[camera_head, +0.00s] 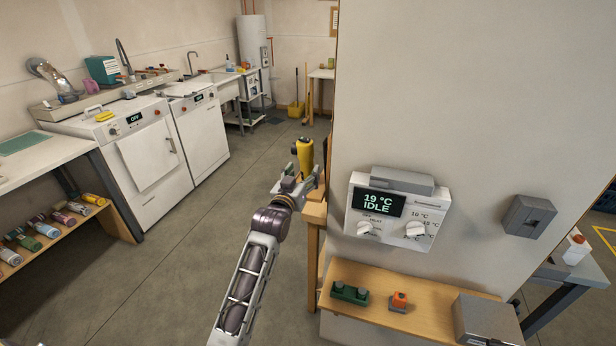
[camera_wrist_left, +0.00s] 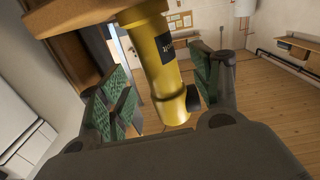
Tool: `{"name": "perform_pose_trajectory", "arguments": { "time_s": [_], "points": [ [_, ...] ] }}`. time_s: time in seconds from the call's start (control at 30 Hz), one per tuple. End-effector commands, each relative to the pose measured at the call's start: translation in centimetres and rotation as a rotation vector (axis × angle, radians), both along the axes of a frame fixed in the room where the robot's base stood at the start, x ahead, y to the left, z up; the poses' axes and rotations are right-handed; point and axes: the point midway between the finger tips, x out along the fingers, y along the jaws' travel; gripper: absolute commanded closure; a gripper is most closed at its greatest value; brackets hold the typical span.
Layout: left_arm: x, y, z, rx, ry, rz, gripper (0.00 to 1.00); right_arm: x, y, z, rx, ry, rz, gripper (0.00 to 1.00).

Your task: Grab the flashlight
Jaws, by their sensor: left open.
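The yellow flashlight (camera_head: 305,156) shows at the edge of the wall in the head view, upright just beyond my left gripper (camera_head: 298,183). In the left wrist view, the flashlight (camera_wrist_left: 155,55) has a dark label and a dark knob on its side. It lies between the green-padded fingers of the left gripper, which is open. Gaps show on both sides, so the fingers are not closed on it. One end of the flashlight meets a wooden piece (camera_wrist_left: 65,18). My right gripper is in neither view.
A wooden ledge (camera_head: 314,213) and post stand close to the left gripper, beside the large wall (camera_head: 450,90). A control panel (camera_head: 390,212) hangs on the wall above a wooden shelf (camera_head: 445,322). White machines (camera_head: 140,155) stand at left. The floor between is clear.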

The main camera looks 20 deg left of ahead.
Motion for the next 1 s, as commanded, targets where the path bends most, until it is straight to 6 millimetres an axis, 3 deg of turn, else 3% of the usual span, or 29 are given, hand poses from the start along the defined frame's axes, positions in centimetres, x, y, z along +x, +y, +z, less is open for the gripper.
{"name": "perform_pose_trajectory", "arguments": {
  "time_s": [0.5, 1.0],
  "points": [
    [4.1, -0.2, 0.2, 0.000, 0.000, 0.000, 0.36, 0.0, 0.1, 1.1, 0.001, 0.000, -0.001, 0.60],
    [4.4, -0.2, 0.1, 0.000, 0.000, 0.000, 0.36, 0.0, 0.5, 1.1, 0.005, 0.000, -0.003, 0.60]
  ]
}}
